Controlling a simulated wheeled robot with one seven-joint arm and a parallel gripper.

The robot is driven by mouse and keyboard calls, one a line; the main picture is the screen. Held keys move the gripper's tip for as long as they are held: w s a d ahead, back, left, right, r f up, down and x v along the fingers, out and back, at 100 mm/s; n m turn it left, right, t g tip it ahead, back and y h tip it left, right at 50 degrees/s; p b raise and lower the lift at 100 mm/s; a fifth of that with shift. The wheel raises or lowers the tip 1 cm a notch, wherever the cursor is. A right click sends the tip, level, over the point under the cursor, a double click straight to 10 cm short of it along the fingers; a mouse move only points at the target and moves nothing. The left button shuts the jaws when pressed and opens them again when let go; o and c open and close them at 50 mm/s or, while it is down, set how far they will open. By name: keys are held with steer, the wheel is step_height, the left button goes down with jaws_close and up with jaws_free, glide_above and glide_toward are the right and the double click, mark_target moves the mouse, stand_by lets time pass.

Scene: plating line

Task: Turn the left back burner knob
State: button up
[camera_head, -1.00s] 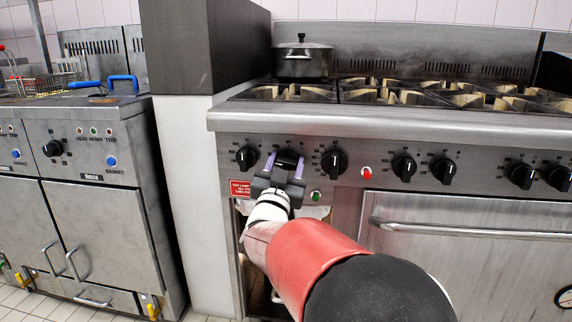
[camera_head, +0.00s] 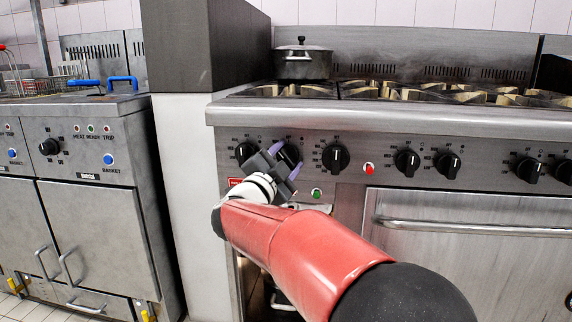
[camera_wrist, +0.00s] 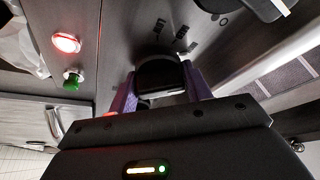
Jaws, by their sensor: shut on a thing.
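A row of black burner knobs lies along the steel front panel of the range. My gripper (camera_head: 285,161) is shut on the second knob from the left (camera_head: 290,152). Its purple fingers lie on either side of that knob and are tilted in the head view. In the wrist view the held knob (camera_wrist: 161,75) shows between the two fingers. The gripper covers part of it, and its exact pointer setting cannot be read. The leftmost knob (camera_head: 245,153) is close beside the gripper, and the third knob (camera_head: 335,157) stands free to the right.
A lidded dark pot (camera_head: 302,62) sits at the back left of the range top. A green button (camera_head: 316,193) and a red lamp (camera_head: 369,169) are on the panel near the gripper. The oven handle (camera_head: 470,228) projects at right. A fryer (camera_head: 85,140) stands left.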

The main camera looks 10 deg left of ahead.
steer(key=m+g, duration=0.1)
steer(key=m, duration=0.3)
steer(key=shift+g+h, duration=0.4)
steer(key=shift+m+g, duration=0.7)
steer(key=shift+m, duration=1.3)
steer(key=shift+f, duration=0.1)
steer(key=o, duration=0.9)
steer(key=v, duration=0.7)
steer(key=shift+s+p, duration=0.4)
